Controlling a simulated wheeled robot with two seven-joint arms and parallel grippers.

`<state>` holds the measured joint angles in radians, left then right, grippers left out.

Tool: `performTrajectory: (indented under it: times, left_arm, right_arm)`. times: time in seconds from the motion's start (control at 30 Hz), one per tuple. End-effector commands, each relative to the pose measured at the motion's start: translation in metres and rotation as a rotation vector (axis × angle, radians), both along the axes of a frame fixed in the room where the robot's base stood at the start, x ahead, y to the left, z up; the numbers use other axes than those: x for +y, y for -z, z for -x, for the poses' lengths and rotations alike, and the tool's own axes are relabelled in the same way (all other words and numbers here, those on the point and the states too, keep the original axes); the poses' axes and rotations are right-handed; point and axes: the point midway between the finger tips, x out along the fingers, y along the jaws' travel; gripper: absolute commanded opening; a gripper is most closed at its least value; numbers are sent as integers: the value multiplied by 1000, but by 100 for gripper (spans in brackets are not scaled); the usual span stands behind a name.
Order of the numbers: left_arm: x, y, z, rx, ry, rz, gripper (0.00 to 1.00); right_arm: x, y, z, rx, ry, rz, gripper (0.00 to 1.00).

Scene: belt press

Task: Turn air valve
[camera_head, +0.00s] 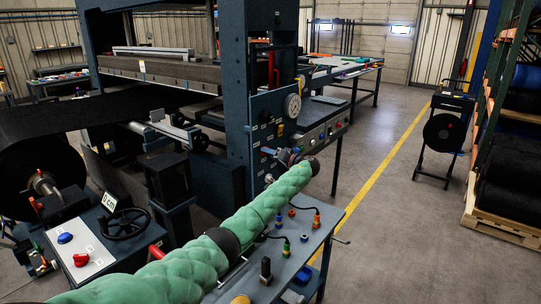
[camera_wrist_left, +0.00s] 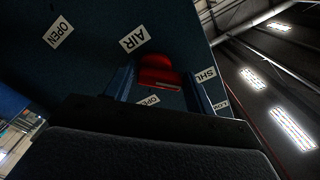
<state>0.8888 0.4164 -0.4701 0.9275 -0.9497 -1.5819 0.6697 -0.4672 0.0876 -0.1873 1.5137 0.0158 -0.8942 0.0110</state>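In the head view my left gripper (camera_head: 267,152) is at the press's side panel, below the round gauge (camera_head: 292,105). The valve cannot be made out there. My right gripper is out of view.
A small tool table (camera_head: 312,232) stands below my left arm. A control box with buttons (camera_head: 322,136) juts out right of the gripper. A handwheel (camera_head: 125,224) and a button console (camera_head: 85,252) are at lower left.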

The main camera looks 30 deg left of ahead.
Motion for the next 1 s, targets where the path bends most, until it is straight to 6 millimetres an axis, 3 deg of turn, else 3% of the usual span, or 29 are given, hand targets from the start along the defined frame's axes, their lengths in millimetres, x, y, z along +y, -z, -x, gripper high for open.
performTrajectory:
  times: [0.03,0.13,0.57,1.0]
  left_arm:
    - [0,0,0,0,0,0,44]
    - [0,0,0,0,0,0,28]
    - [0,0,0,77,0,-6,28]
    - [0,-4,-2,439,0,-34,28]
  right_arm:
    - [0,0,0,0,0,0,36]
    - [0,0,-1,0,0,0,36]
    - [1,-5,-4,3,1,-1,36]
    - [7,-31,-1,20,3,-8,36]
